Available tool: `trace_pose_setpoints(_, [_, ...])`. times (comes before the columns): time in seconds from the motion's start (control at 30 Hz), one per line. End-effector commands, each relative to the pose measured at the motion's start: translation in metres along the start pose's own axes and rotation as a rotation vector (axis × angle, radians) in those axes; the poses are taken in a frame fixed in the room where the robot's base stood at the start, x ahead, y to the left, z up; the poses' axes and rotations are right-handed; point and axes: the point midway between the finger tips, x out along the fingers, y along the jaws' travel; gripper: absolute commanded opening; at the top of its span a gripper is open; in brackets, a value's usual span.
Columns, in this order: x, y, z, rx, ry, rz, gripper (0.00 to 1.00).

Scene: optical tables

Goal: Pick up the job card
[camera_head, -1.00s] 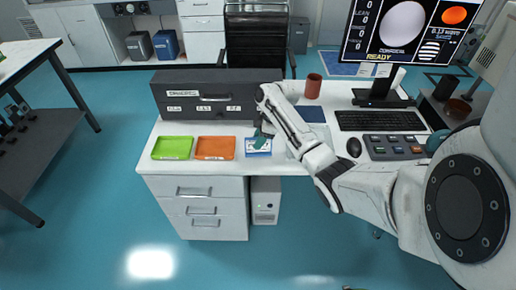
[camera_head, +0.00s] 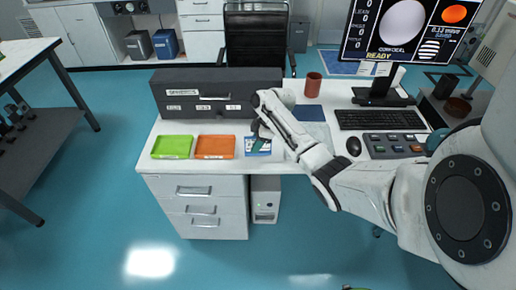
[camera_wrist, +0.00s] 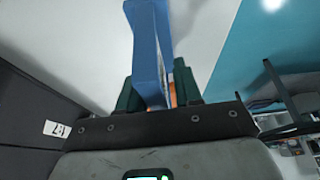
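The job card, a small white and blue card (camera_head: 258,147), is on the white desk just right of the orange tray. My gripper (camera_head: 261,135) is over its upper part, and its fingers hide some of it. In the wrist view, a blue upright piece (camera_wrist: 148,50), seemingly the card or its holder seen nearly edge-on, runs between my dark green fingertips (camera_wrist: 160,92). The left finger is close to it or touching. A gap with some orange shows before the right finger, so the gripper looks open around it.
A green tray (camera_head: 172,147) and an orange tray (camera_head: 215,147) lie left of the card. A dark drawer box (camera_head: 215,92) stands behind. A brown cup (camera_head: 312,85), keyboard (camera_head: 380,120), mouse (camera_head: 354,146) and button panel (camera_head: 394,145) are to the right.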

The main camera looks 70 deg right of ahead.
Motion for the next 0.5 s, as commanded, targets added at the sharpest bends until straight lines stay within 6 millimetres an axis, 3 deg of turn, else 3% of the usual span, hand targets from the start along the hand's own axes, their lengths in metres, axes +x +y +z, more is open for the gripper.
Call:
trace_pose_setpoints(0.27, [0.0004,0.0000,0.0003,0.000,0.000,0.000,0.34])
trace_pose_setpoints(0.5, [0.0002,0.0000,0.0003,0.000,0.000,0.000,0.11])
